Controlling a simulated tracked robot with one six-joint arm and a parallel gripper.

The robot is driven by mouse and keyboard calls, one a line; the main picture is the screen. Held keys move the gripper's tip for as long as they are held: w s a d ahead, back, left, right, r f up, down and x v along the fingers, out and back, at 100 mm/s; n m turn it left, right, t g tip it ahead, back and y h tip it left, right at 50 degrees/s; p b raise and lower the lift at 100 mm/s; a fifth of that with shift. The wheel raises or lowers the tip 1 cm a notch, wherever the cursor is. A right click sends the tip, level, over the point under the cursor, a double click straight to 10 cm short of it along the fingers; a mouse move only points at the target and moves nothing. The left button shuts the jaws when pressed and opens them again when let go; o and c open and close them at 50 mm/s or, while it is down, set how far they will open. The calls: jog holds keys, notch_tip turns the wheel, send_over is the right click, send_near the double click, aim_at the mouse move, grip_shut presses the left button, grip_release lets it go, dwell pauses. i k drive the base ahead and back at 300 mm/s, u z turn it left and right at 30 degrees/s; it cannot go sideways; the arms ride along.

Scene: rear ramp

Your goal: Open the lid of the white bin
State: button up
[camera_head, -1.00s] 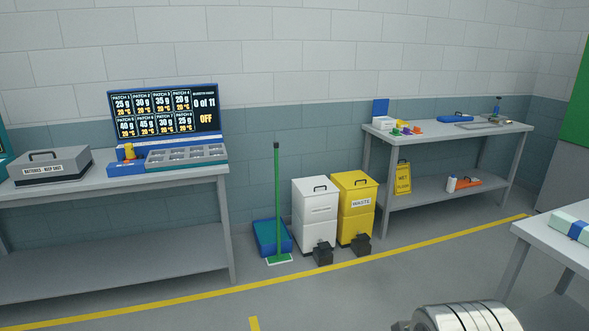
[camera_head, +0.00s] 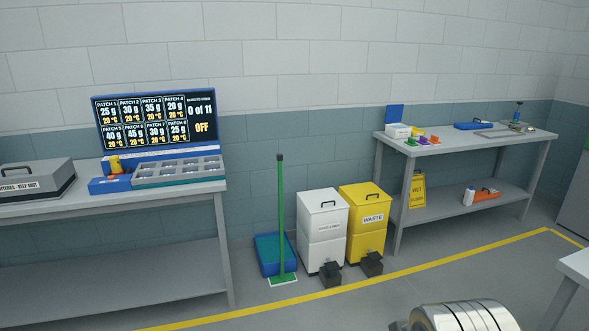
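The white bin (camera_head: 323,239) stands on the floor by the back wall, between a green-handled broom and a yellow bin. Its lid (camera_head: 322,201) is shut and has a dark handle on top. A dark pedal-like block (camera_head: 331,273) sits at the foot of its front. A rounded silver metal part, probably of my own arm, shows at the bottom right edge. My gripper's fingers are not in view.
The yellow bin (camera_head: 365,227) labelled WASTE stands just right of the white bin. The green broom (camera_head: 281,220) and a blue box (camera_head: 268,256) are to its left. Grey benches (camera_head: 222,245) flank both sides. Open floor (camera_head: 350,308) lies in front, crossed by a yellow line.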

aim_at(320, 201)
jog(key=u, duration=0.1)
jog(key=i, duration=2.15)
jog(key=u, duration=0.25)
jog(key=i, duration=1.4)
jog(key=u, duration=0.1)
